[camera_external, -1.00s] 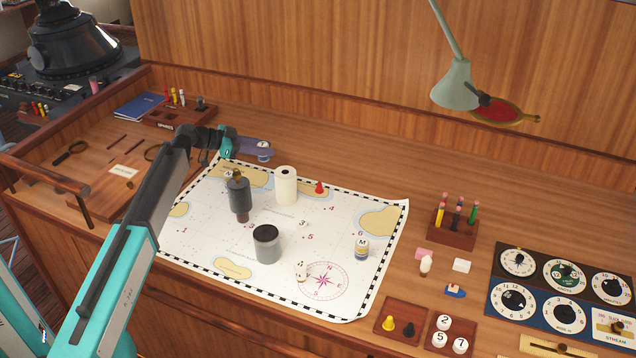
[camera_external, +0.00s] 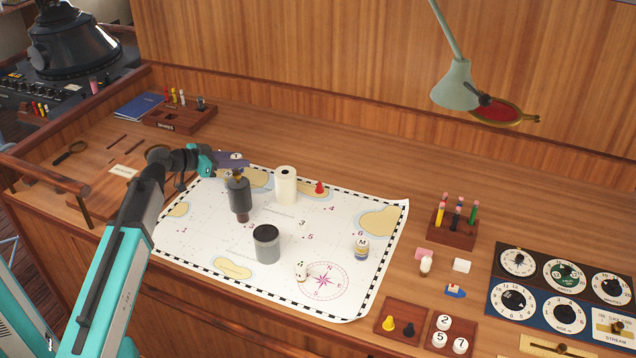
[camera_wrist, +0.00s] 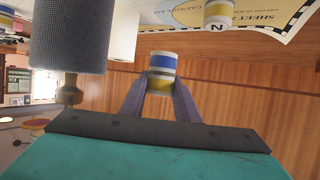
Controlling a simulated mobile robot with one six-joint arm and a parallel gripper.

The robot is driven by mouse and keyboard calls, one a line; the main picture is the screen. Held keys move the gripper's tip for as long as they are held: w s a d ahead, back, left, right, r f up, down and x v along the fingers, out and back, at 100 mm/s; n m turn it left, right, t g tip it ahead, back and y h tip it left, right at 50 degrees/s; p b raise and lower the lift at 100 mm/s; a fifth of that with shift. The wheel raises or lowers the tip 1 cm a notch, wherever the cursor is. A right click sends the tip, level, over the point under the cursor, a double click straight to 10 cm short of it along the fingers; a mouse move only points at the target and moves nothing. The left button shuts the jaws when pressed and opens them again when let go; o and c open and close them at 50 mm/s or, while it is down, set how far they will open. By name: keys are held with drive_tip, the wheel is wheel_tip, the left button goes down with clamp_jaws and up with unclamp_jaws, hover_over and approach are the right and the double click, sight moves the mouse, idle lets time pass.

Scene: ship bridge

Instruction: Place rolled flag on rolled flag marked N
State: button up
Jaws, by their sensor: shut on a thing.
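My gripper (camera_external: 232,162) is shut on a rolled flag (camera_wrist: 162,68) with white, blue and yellow bands, held in the air between the finger ends in the wrist view. In the external view the flag's pale top (camera_external: 236,156) shows above the purple fingers, at the chart's far left part. The rolled flag marked N (camera_wrist: 218,12) stands on the chart at the top of the wrist view, apart from the held flag and partly cut off. In the external view its pale top (camera_external: 228,174) shows just below my gripper, mostly hidden by the dark grey cylinder.
The dark grey cylinder (camera_external: 238,194) stands very near my gripper, and a white roll (camera_external: 286,186) stands to its right. A grey pot (camera_external: 266,245), a red cone (camera_external: 319,188) and a rolled flag marked M (camera_external: 361,248) also stand on the chart (camera_external: 330,270).

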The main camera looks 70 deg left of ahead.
drive_tip(key=s+d+n+y+b, duration=0.1)
drive_tip(key=s+d+b, duration=0.2)
drive_tip(key=s, duration=0.3)
drive_tip(key=s+d+n+g+y+b, duration=0.1)
drive_tip(key=s+d+b, duration=0.2)
drive_tip(key=s+b, duration=0.2)
drive_tip(key=shift+s+r, duration=0.2)
drive_tip(key=shift+s, duration=0.35)
drive_tip(key=shift+w+a+r+y+p, duration=0.2)
drive_tip(key=shift+y+p, duration=0.1)
drive_tip(key=shift+p, duration=0.5)
drive_tip(key=w+a+p, duration=0.1)
drive_tip(key=p, duration=0.3)
drive_tip(key=shift+w+a+f+p, duration=0.15)
drive_tip(key=shift+a+p, duration=0.1)
drive_tip(key=shift+p, duration=0.75)
drive_tip(key=w+a+p, duration=0.1)
drive_tip(key=w+a, duration=0.1)
drive_tip(key=a, duration=0.1)
drive_tip(key=w+a+f+p, duration=0.1)
drive_tip(key=w+a, duration=0.2)
drive_tip(key=a, duration=0.1)
drive_tip(key=w+a+p, duration=0.1)
drive_tip(key=w+a, duration=0.2)
drive_tip(key=shift+a+f, duration=0.25)
drive_tip(key=shift+a, duration=0.05)
